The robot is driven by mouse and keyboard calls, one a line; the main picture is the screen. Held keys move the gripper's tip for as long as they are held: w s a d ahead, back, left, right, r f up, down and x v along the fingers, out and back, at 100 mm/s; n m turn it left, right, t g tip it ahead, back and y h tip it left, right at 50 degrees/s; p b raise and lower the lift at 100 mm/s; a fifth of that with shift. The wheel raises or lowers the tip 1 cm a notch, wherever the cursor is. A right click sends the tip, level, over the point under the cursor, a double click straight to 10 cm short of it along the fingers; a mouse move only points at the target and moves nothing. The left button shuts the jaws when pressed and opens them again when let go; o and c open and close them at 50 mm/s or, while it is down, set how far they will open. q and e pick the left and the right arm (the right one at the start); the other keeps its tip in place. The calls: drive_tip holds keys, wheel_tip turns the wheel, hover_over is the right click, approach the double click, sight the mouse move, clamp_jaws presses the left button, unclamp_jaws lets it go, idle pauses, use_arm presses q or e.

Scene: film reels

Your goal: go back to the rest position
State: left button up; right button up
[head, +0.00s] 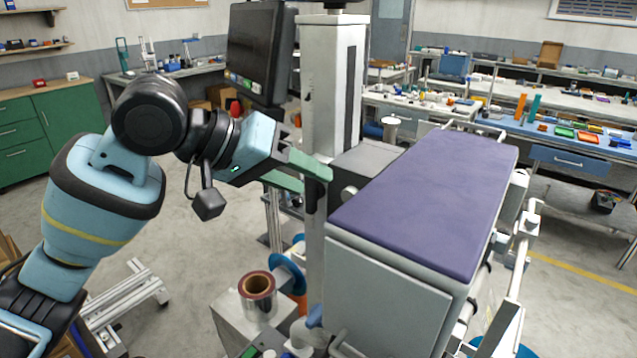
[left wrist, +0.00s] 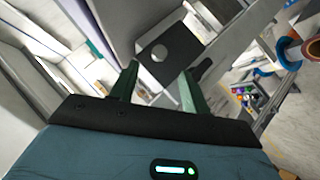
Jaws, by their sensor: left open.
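My left gripper (head: 318,178) is held in the air in the middle of the head view, pointing right, just in front of the pale upright column of a machine. Its green fingers are apart, with nothing between them. My right gripper is not in view.
A machine with a purple padded top (head: 430,200) fills the right centre. A dark monitor (head: 258,50) stands behind my left arm. Below the gripper, a film roll (head: 258,297) sits on a grey box, beside a blue reel (head: 287,272). Open floor lies at left.

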use_arm(q)
drive_tip(key=shift+s+a+r, duration=0.1)
drive_tip(key=shift+a+r, duration=0.05)
drive_tip(key=shift+a, duration=0.05)
drive_tip(key=s+a+f+n+y, duration=0.1)
drive_tip(key=s+a+f+y, duration=0.2)
drive_tip(key=f, duration=1.2)
drive_tip(key=s+a+f, duration=0.2)
drive_tip(key=s+f, duration=0.3)
drive_tip(key=f, duration=1)
drive_tip(key=s+a+f+g+y, duration=0.1)
drive_tip(key=s+a+f+y, duration=0.1)
drive_tip(key=s+a+f, duration=0.4)
drive_tip(key=s+a+f+g+y, duration=0.1)
drive_tip(key=s+a+f+y, duration=0.15)
drive_tip(key=s, duration=0.55)
drive_tip(key=s+a+f+g+y, duration=0.1)
drive_tip(key=s+a+f+y, duration=0.1)
drive_tip(key=s+a+f, duration=0.45)
drive_tip(key=w+d+f+t+h, duration=0.1)
drive_tip(key=w+d+f+t, duration=0.4)
drive_tip(key=f+t, duration=0.2)
drive_tip(key=shift+f+t, duration=0.4)
drive_tip(key=shift+f, duration=0.55)
